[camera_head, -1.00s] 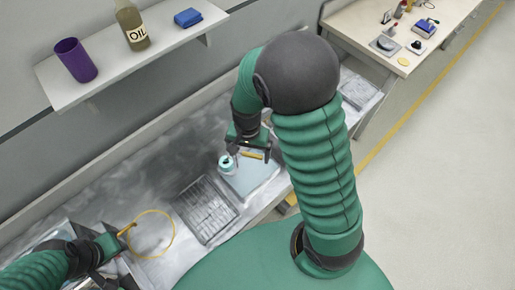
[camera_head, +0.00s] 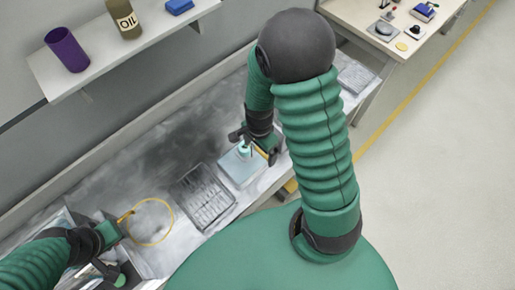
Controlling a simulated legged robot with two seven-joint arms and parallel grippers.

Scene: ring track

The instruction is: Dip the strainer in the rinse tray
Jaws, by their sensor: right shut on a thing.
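A small teal cup-shaped piece with a yellow bar beside it, which I take as the strainer (camera_head: 243,151), is at my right gripper (camera_head: 255,145). The gripper is shut on it. The cup is over the pale blue rinse tray (camera_head: 238,174). I cannot tell whether it touches the liquid or hangs just above it. The gripper and forearm hide part of the tray's far side. My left gripper (camera_head: 114,229) is at the lower left, beside the short handle of a yellow hoop (camera_head: 172,228). Its fingers are too small to read.
A dark wire rack (camera_head: 203,195) lies left of the rinse tray on the grey bench. A shelf (camera_head: 95,72) above holds a purple cup (camera_head: 66,50), an oil bottle (camera_head: 125,18) and a blue block (camera_head: 179,6). A side table (camera_head: 375,35) stands at upper right.

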